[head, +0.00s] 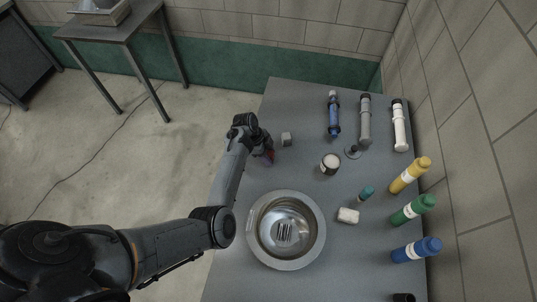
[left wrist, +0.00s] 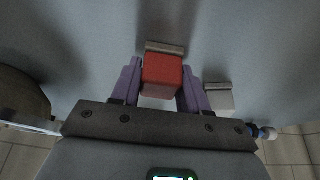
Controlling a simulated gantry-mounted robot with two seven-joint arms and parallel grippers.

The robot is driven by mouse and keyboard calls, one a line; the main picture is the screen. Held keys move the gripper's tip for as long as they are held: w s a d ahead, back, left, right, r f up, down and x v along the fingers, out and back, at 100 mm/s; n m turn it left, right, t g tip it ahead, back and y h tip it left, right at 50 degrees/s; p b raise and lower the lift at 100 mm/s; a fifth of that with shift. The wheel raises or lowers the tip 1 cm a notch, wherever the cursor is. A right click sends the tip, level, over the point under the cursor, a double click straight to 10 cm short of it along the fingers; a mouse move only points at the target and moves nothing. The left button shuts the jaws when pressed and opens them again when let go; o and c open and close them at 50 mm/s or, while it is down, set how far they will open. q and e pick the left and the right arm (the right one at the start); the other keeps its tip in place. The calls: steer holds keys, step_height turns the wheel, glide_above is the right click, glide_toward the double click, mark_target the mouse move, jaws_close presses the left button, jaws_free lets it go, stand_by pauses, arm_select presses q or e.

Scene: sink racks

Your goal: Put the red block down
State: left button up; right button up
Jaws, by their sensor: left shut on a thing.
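My left gripper (head: 267,157) is over the left side of the grey table, near its edge. In the left wrist view its two purple fingers are shut on the red block (left wrist: 162,75), one on each side. In the head view the arm and fingers mostly hide the red block (head: 269,157). A thin grey-brown strip (left wrist: 165,47) shows right at the block's far edge; I cannot tell what it belongs to. I cannot tell whether the block touches the table. My right gripper is not in view.
A small grey block (head: 286,139) stands close beside the gripper. Tubes (head: 365,122) lie at the back right. The table's left edge is close.

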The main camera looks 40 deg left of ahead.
arm_select(q)
steer(key=o, duration=1.2)
steer(key=shift+r, duration=0.2)
steer(key=v, duration=1)
steer(key=s+a+n+y+p, duration=0.1)
steer(key=s+a+n+y, duration=0.2)
steer(key=s, duration=0.2)
steer(key=s+d+r+n, duration=0.1)
steer(key=s+d+n, duration=0.2)
steer(key=s+d, duration=0.7)
steer(key=s+d+r+n+t+y, duration=0.1)
steer(key=s+d+n, duration=0.3)
steer(key=s+d, duration=0.5)
steer(key=shift+s+d+r, duration=0.4)
steer(key=shift+s+r, duration=0.4)
steer(key=shift+s, duration=0.3)
